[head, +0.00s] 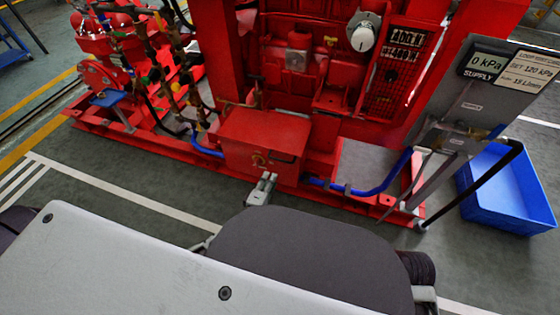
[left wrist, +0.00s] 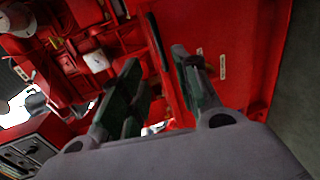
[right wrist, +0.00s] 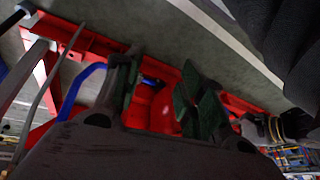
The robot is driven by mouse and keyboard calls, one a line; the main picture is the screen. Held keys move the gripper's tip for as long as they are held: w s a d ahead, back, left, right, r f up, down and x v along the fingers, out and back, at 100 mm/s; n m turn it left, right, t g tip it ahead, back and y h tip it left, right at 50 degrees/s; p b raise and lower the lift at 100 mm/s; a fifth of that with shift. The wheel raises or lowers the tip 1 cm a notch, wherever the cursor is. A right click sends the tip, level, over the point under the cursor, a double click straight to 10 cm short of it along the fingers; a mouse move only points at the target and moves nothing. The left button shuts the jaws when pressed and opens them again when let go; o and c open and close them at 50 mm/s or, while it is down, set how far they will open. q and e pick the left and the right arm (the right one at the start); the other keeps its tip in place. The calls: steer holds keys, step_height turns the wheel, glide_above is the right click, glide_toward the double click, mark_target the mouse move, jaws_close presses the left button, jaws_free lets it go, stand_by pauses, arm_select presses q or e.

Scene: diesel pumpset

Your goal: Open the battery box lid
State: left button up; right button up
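The red battery box (head: 252,160) sits at the front of the pumpset skid, in the middle of the head view. Its lid (head: 268,128) looks shut and lies flat. A small round latch and a dark handle show on its front. My left gripper (head: 264,183) is low, just in front of the box; whether it touches cannot be told. In the left wrist view its fingers (left wrist: 157,60) are apart, with a red surface and a dark bar beyond. My right gripper (right wrist: 160,60) is open and empty in the right wrist view; it is hidden in the head view.
A blue hose (head: 375,188) runs along the skid right of the box. A sloped gauge panel (head: 470,100) on a stand and a blue bin (head: 510,190) are at the right. Pipes and valves (head: 165,75) rise at the left. The floor at front left is clear.

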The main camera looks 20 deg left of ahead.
mark_target(280, 160)
arm_select(q)
steer(key=shift+w, duration=0.15)
arm_select(e)
steer(key=shift+f, duration=0.1)
arm_select(q)
steer(key=shift+b+x, duration=2.25)
steer(key=shift+x, duration=4.5)
arm_select(e)
step_height(280, 160, down, 10)
steer(key=a+t+y, duration=0.1)
steer(key=a, duration=0.1)
steer(key=shift+w+a+m+t, duration=0.15)
steer(key=shift+w+m+t, duration=0.15)
steer(key=shift+w+m, duration=0.1)
steer(key=shift+r, duration=0.3)
arm_select(q)
jaws_close()
arm_select(e)
steer(key=shift+w, duration=0.1)
